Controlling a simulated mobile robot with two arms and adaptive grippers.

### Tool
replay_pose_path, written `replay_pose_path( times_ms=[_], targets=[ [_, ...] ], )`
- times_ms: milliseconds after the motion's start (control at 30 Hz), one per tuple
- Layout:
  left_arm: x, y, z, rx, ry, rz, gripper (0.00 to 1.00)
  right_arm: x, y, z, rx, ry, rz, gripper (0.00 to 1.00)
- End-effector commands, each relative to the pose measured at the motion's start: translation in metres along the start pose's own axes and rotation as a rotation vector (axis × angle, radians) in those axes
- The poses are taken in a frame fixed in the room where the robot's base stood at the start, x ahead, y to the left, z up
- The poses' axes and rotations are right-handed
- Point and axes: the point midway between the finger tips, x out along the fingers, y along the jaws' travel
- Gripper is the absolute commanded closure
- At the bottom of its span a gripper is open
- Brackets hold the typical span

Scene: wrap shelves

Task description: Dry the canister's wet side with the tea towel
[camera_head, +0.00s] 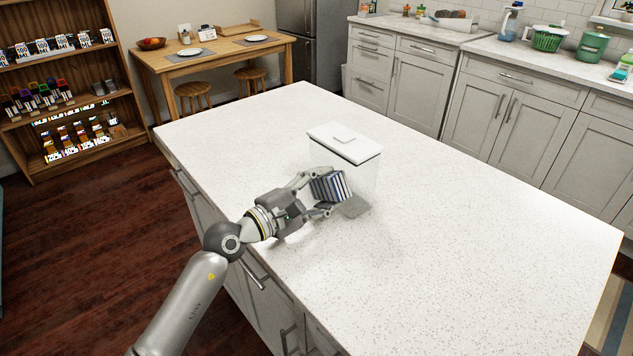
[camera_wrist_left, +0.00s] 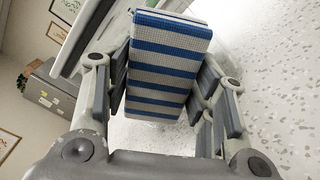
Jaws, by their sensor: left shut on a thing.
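A clear canister (camera_head: 360,178) with a white lid (camera_head: 345,143) stands upright on the white speckled island. My left gripper (camera_head: 325,190) is shut on a folded blue-and-white striped tea towel (camera_head: 334,187). It holds the towel upright at the canister's near left side; I cannot tell whether the towel touches the wall. The towel fills the middle of the left wrist view (camera_wrist_left: 168,66), between the two fingers. A flat grey patch (camera_head: 354,207) shows at the canister's near foot. Wetness on the canister cannot be made out. My right gripper is out of view.
The island top (camera_head: 470,230) is clear around the canister, with free room to the right and front. Shelves (camera_head: 60,90) and a wooden table (camera_head: 215,52) are at the left.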

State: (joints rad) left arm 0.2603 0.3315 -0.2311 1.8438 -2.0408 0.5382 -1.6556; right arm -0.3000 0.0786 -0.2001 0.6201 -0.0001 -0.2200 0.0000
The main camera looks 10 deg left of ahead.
Motion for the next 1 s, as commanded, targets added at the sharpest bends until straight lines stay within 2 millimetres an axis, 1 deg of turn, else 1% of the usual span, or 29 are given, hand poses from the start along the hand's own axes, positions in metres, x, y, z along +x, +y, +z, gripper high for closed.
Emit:
replay_pose_path(
  times_ms=[167, 400, 500, 867, 1000],
  targets=[
    [0.001, 0.001, -0.009, 0.003, 0.001, 0.000, 0.68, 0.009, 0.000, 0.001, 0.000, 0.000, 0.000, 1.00],
    [0.003, 0.011, -0.027, 0.003, 0.001, 0.000, 0.68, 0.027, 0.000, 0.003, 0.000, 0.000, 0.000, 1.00],
    [0.003, 0.015, -0.032, 0.002, 0.001, 0.000, 0.68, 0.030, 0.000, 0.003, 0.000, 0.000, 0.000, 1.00],
    [0.003, 0.018, -0.032, 0.001, 0.000, 0.000, 0.68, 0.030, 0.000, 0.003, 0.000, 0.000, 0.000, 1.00],
    [-0.007, 0.018, -0.033, 0.003, 0.001, 0.000, 0.68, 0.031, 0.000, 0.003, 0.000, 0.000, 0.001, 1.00]
  ],
)
